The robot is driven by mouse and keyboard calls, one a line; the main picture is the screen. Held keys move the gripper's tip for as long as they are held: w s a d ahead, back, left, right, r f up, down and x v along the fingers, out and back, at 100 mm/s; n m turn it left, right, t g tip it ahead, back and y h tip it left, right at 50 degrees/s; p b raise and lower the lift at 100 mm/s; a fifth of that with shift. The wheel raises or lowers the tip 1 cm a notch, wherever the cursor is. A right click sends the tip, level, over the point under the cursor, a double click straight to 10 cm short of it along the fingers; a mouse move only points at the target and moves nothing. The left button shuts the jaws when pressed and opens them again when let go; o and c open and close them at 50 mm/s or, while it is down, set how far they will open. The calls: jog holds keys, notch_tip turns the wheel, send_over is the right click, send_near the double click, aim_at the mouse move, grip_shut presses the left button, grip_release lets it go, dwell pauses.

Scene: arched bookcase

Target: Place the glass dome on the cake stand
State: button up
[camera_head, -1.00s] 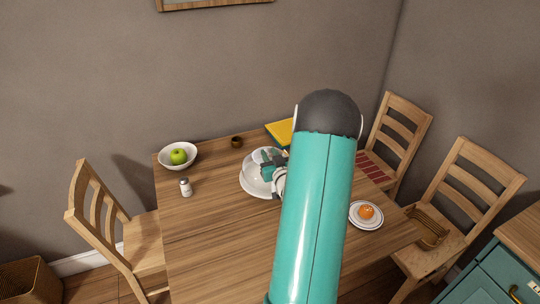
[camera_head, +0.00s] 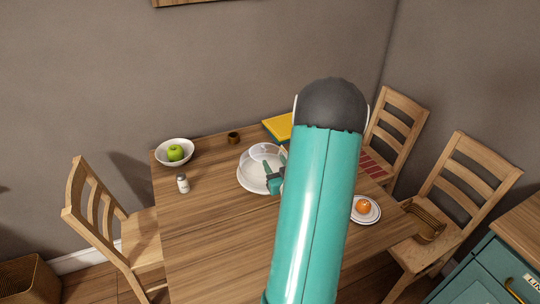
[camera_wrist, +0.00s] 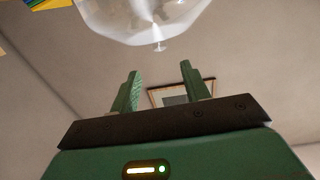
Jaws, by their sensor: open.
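The clear glass dome (camera_head: 256,154) sits over the white cake stand (camera_head: 244,184) on the table, and it looks upright. My arm hides its right side, so I cannot tell exactly how its rim sits. My gripper (camera_head: 275,166) is open in front of the dome's right part. In the wrist view, the dome (camera_wrist: 145,14) and its small knob (camera_wrist: 159,46) show upside down at the top, beyond the fingers. My gripper (camera_wrist: 158,66) has nothing between its parted fingers there.
A white bowl (camera_head: 162,155) with a green apple (camera_head: 175,153) and a shaker (camera_head: 183,184) stand to the left. A small brown cup (camera_head: 233,138) and yellow book (camera_head: 278,125) lie behind. A plate (camera_head: 372,216) with an orange item (camera_head: 362,206) is right. The front-left tabletop is clear.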

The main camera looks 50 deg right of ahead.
jog(key=v, duration=0.4)
jog(key=w+a+r+n+g+y, duration=0.2)
jog(key=w+a+r, duration=0.35)
jog(key=a, duration=0.25)
jog(key=w+a+r+n+g+y, duration=0.2)
jog(key=w+a+r, duration=0.35)
jog(key=a, duration=0.25)
jog(key=s+a+r+n+g+y, duration=0.1)
jog(key=s+a, duration=0.3)
jog(key=a, duration=0.4)
jog(key=s+a+r+n+g+y, duration=0.1)
jog(key=s+a+r+g+y, duration=0.1)
jog(key=s+a, duration=0.3)
jog(key=s+a+r+g+y, duration=0.2)
jog(key=s+a+r, duration=0.1)
jog(key=a, duration=1)
jog(key=shift+s+r+n+y, duration=0.25)
jog(key=shift+s+n+y, duration=0.15)
jog(key=shift+s, duration=0.4)
